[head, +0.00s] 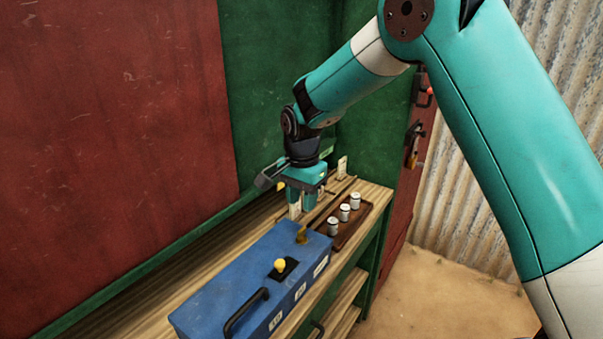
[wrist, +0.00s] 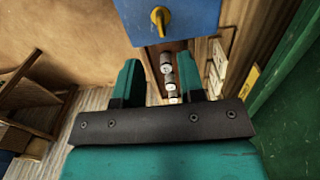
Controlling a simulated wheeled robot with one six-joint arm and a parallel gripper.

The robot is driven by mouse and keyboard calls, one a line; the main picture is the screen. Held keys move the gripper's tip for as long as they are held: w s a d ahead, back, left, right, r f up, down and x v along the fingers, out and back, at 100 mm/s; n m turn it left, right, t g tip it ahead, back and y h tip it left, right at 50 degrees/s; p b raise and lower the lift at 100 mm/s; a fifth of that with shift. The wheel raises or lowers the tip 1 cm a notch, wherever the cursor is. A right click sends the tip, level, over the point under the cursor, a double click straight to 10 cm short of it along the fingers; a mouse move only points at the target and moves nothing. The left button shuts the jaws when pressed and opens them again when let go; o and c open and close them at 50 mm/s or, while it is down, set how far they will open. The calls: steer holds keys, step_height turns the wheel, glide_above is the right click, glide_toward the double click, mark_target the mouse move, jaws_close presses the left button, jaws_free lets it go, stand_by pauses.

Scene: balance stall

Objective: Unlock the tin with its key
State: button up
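The tin is a long blue box (head: 232,285) on the wooden shelf, with a black handle on its near part. A yellow knob (head: 280,263) stands on a dark plate on its top. A brass-coloured piece (head: 301,236) sits at its far end; a brass piece also shows on the tin in the wrist view (wrist: 160,18). I cannot tell which of these is the key. My gripper (head: 303,200) hangs beyond the tin's far end, pointing down. In the wrist view its fingers (wrist: 172,88) are wide apart, with nothing held between them.
A brown tray (head: 344,240) with three small white canisters (head: 344,212) lies right of my gripper. Pale cards (head: 342,166) stand along the shelf's back. The green wall (head: 268,90) is close behind. The shelf (head: 120,313) is bare left of the tin.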

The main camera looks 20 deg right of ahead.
step_height(320, 180, up, 9)
steer(key=shift+f+b, duration=0.2)
steer(key=shift+b, duration=0.25)
steer(key=s+a+r+n+y, duration=0.1)
steer(key=s+a+n+y, duration=0.1)
steer(key=s+n, duration=0.7)
steer(key=s+a+r+n+y, duration=0.1)
steer(key=s+n, duration=0.8)
steer(key=s, duration=1.3)
steer(key=shift+a+r+y, duration=0.25)
steer(key=shift+a+y, duration=0.35)
steer(key=shift+a, duration=0.2)
